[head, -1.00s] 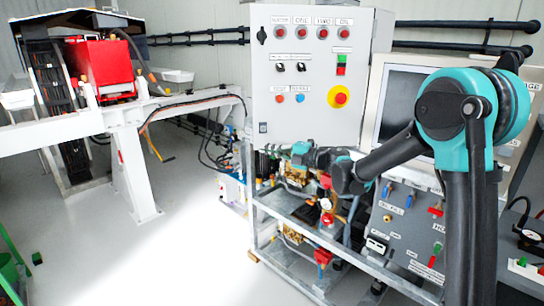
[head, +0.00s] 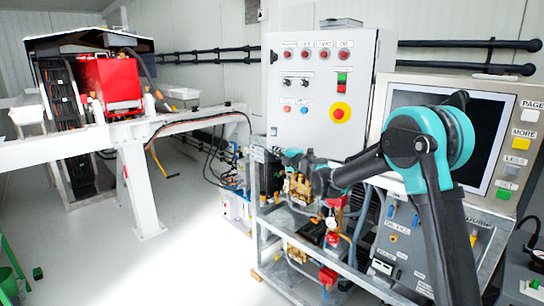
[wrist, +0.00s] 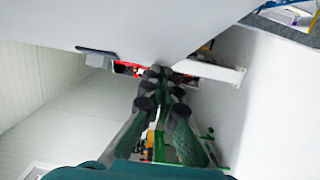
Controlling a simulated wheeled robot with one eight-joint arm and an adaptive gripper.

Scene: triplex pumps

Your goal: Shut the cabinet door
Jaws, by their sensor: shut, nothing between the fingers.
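The light grey control cabinet (head: 385,60) stands right of the middle in the head view. Its front door (head: 303,125) carries red lamps, switches and a yellow-ringed red stop button. I cannot tell for sure how far the door stands open. My gripper (head: 292,158) is low in front of the door's lower edge, mostly hidden by my arm. In the wrist view my gripper (wrist: 164,74) has its dark fingertips close together, shut and empty. A large pale grey panel fills the top there, close to the fingers; I cannot tell whether they touch it.
The metal pump frame (head: 262,215) with pumps and red valves stands below the cabinet. A monitor console (head: 505,100) is close on the right. A white beam (head: 140,185) and red machine (head: 108,85) are at left. The floor between is clear.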

